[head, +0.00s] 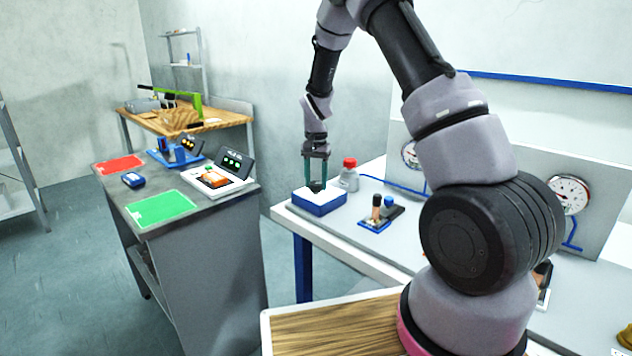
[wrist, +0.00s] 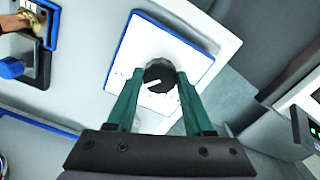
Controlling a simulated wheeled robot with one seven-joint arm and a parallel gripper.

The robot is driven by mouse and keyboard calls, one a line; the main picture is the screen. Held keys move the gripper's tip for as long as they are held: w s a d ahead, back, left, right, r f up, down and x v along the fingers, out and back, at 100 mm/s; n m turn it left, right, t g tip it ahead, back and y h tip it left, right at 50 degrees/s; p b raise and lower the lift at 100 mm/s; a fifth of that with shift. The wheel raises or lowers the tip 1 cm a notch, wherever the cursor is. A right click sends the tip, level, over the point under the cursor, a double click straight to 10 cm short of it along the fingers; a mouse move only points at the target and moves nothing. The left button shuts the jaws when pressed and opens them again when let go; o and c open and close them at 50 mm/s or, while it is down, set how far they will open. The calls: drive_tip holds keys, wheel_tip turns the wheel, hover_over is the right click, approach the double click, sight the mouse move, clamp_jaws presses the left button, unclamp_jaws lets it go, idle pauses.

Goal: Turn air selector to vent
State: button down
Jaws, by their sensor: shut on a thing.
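The air selector is a blue box (head: 322,208) with a white top plate (wrist: 150,47) and a round black knob (wrist: 160,76) with a white pointer line. It stands near the left end of the white bench. My gripper (head: 316,184) points down over it. In the wrist view my gripper (wrist: 158,88) has its two green fingers on either side of the knob, shut on it. The pointer slants across the knob, its upper end to the right. Markings on the plate are too small or hidden to read.
A grey bottle with a red cap (head: 349,174) stands just right of the selector. A blue-based fixture (head: 376,224) and gauges (head: 568,194) are farther right. A grey cabinet (head: 205,270) with red and green mats stands left, across a floor gap.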

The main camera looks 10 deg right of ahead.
sight(316, 183)
drive_tip(key=shift+m, duration=0.6)
drive_tip(key=shift+c, duration=1.4)
unclamp_jaws()
wheel_tip(316, 183, up, 11)
drive_tip(key=shift+f, duration=0.1)
